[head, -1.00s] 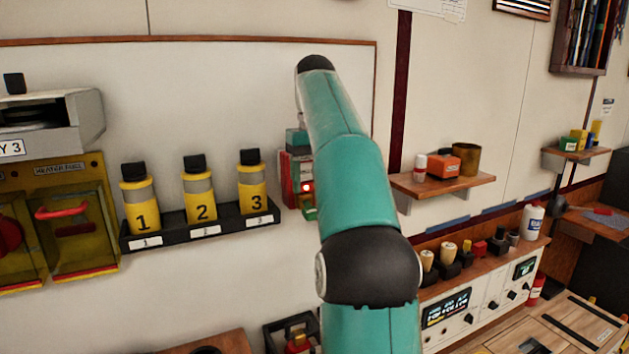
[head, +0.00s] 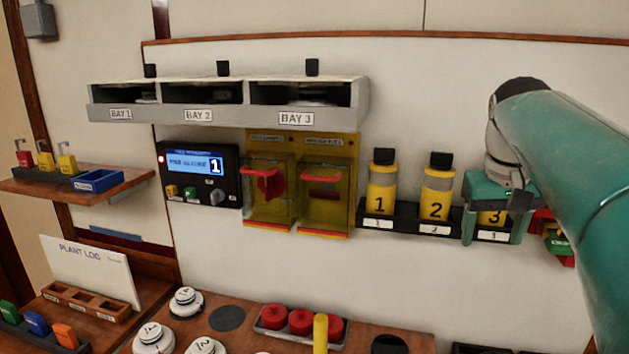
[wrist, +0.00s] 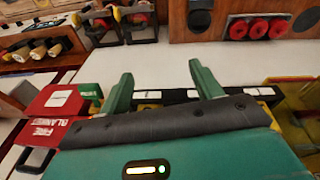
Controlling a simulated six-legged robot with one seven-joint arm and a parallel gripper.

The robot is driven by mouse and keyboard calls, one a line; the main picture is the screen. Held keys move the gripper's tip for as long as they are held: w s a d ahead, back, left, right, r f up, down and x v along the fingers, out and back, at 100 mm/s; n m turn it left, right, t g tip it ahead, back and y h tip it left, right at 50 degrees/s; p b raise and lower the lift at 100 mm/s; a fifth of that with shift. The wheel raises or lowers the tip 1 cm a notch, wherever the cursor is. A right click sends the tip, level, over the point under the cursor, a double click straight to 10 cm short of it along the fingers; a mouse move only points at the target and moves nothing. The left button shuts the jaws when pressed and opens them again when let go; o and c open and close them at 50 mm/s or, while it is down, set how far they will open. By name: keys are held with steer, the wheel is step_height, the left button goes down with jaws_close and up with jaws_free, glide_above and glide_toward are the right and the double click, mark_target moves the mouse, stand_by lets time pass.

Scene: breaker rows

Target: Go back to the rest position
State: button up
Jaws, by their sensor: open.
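My gripper (head: 497,232) is at the right of the head view, in front of the third yellow bottle (head: 491,217), whose lower part with the number 3 shows between the fingers. In the wrist view my gripper (wrist: 162,82) has its two green fingers spread apart. The black rack (wrist: 180,96) with white labels passes behind them. Whether the fingers touch the bottle I cannot tell. My teal arm fills the right edge of the head view.
Bottles 1 (head: 381,190) and 2 (head: 436,194) stand upright in the rack. Yellow covered switches (head: 325,200) and a display panel (head: 198,175) are left of them, under the bay shelf (head: 228,113). A counter with red knobs (head: 300,322) lies below. A red fire blanket box (wrist: 40,135) is near my gripper.

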steer(key=s+a+f+n+t, duration=0.1)
steer(key=s+a+f, duration=0.6)
steer(key=s+f, duration=0.1)
steer(key=s+a+f+t+y, duration=0.1)
steer(key=s+a+f+t, duration=0.1)
steer(key=s+a+f, duration=0.5)
step_height(320, 180, down, 4)
steer(key=shift+s+a+r+n+t, duration=0.1)
steer(key=shift+s+a+n+t, duration=0.2)
steer(key=shift+s+a+n, duration=0.15)
